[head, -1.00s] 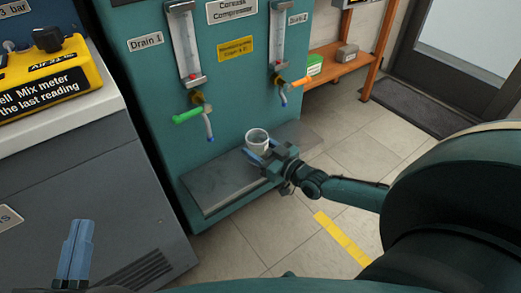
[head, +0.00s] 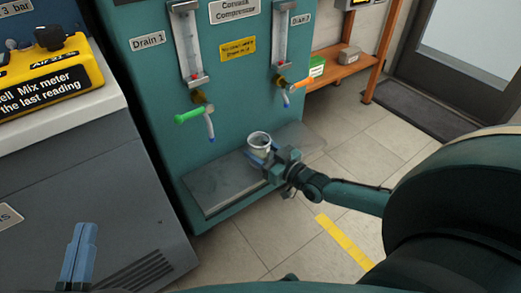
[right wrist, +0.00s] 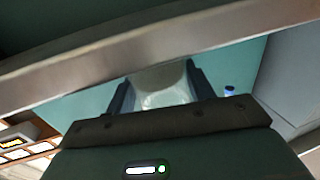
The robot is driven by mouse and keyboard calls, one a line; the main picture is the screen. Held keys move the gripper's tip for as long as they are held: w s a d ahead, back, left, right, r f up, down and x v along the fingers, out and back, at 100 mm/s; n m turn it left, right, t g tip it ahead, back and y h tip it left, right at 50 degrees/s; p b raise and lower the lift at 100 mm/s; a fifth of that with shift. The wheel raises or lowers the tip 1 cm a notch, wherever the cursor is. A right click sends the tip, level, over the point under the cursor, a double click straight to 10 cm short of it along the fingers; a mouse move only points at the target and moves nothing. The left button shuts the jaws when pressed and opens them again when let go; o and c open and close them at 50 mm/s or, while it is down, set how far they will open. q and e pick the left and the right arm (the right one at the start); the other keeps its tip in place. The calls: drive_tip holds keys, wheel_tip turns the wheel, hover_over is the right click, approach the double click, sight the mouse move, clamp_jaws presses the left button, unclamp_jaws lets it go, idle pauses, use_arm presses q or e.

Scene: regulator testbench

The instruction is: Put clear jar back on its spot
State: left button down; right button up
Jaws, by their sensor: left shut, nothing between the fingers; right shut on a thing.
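The clear jar (head: 259,140) is upright over the right part of the grey ledge at the foot of the teal cabinet. My right gripper (head: 266,155) is shut on the jar, reaching it from the front right. In the right wrist view the jar (right wrist: 162,85) sits between the two dark fingers. Whether its base touches the ledge cannot be told. My left gripper (head: 78,258) is shut and empty at the lower left, in front of the grey cabinet.
The grey ledge (head: 215,185) is bare left of the jar. Above it hang a green-handled drain valve (head: 190,116) and an orange-handled one (head: 300,83). A wooden shelf (head: 340,66) stands behind at right. A yellow meter (head: 45,75) sits at left.

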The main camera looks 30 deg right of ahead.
sight(268, 155)
drive_tip(key=o, duration=1.2)
drive_tip(key=shift+c, duration=0.2)
use_arm(q)
drive_tip(key=shift+r, duration=0.2)
drive_tip(key=shift+r, duration=0.1)
use_arm(e)
drive_tip(key=shift+s, duration=0.1)
drive_tip(key=p+v, duration=0.2)
drive_tip(key=v, duration=0.1)
drive_tip(key=shift+s+d+r, duration=0.1)
drive_tip(key=shift+s+d, duration=0.05)
drive_tip(key=shift+s, duration=0.2)
use_arm(q)
drive_tip(key=shift+s+a+f+g+y+p, duration=0.15)
drive_tip(key=shift+a+f+g+y+p, duration=0.2)
drive_tip(key=shift+p, duration=1.1)
use_arm(e)
drive_tip(key=v, duration=0.9)
use_arm(q)
drive_tip(key=shift+r, duration=0.2)
use_arm(e)
drive_tip(key=shift+s, duration=0.15)
